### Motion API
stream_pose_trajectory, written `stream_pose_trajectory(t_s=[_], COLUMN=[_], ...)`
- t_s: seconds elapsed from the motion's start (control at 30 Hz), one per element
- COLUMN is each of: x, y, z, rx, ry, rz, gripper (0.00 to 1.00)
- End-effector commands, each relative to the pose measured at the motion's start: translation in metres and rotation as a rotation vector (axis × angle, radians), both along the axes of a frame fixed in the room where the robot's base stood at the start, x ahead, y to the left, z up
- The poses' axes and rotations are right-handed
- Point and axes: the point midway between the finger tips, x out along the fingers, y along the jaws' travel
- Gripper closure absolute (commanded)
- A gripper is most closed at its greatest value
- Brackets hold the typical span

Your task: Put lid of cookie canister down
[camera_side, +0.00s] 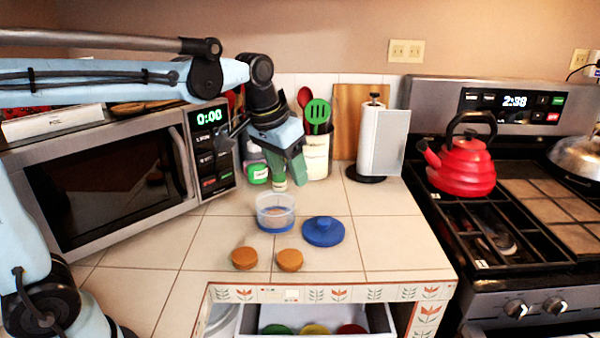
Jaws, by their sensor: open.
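The blue lid (323,231) of the cookie canister lies flat on the tiled counter, knob up. The clear canister (275,212) with a blue base stands upright just left of it, its top uncovered. Two brown cookies (267,259) lie on the counter in front of the canister. My gripper (290,183) is open and points down, above and behind the canister. It is apart from the lid and holds nothing that I can see.
A microwave (110,175) stands at the left. A utensil crock (317,155) and a paper towel holder (380,140) stand at the back. A red kettle (460,163) sits on the stove at the right. An open drawer (315,318) holds colored items below the counter's front edge.

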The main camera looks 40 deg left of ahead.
Motion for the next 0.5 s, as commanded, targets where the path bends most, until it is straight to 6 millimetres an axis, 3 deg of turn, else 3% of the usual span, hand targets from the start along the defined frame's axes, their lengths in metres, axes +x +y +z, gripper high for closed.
stream_pose_trajectory(t_s=[0.03,0.3,0.5], x=[-0.015,-0.078,-0.109], y=[-0.001,-0.002,-0.003], z=[-0.002,-0.026,-0.051], rx=[0.0,-0.001,-0.002], ry=[-0.026,-0.172,-0.256], rz=[0.0,-0.001,-0.001], gripper=[0.43,0.43,0.43])
